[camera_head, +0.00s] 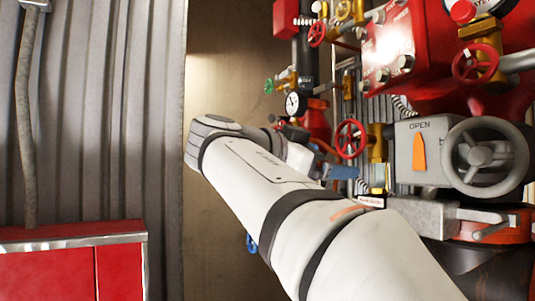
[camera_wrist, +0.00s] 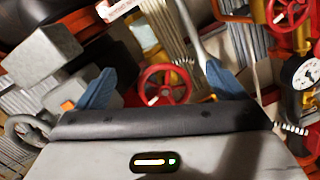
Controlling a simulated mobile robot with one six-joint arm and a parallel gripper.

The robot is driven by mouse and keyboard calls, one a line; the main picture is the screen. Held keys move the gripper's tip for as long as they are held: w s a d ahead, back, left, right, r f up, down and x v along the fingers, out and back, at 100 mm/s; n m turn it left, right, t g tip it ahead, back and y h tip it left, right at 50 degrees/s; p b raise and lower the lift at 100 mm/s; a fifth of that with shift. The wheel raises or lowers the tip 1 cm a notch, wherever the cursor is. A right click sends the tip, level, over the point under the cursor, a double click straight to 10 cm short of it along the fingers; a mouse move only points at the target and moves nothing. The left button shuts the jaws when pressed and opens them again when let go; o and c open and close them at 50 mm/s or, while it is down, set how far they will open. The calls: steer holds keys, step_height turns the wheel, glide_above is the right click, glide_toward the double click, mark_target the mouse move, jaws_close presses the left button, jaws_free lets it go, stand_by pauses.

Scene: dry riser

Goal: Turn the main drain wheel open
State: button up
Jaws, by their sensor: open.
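I see no contact with the wheel, and the exact gap is hard to tell. My arm hides part of the pipework below.
A grey box marked OPEN with a large grey handwheel (camera_head: 485,157) stands at the right. Other red handwheels (camera_head: 478,64), a pressure gauge (camera_head: 292,104) and pipes crowd the area above. A red cabinet (camera_head: 70,265) stands lower left. Bare wall lies left of my arm.

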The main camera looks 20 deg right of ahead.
mark_target(346, 139)
steer(key=r+m, duration=0.1)
steer(key=s+r+m+g+h, duration=0.1)
steer(key=r, duration=0.1)
steer(key=shift+r+m, duration=0.15)
steer(key=shift+m, duration=0.25)
steer(key=shift+d+r, duration=0.15)
steer(key=shift+d, duration=0.1)
steer(key=shift+w+d+p, duration=0.2)
steer(key=shift+d+p, duration=0.15)
steer(key=shift+d, duration=1.45)
steer(key=shift+w+d+p, duration=0.15)
steer(key=shift+d+p, duration=0.2)
steer(key=shift+d, duration=1.4)
steer(key=shift+c, duration=0.5)
steer(key=c, duration=0.9)
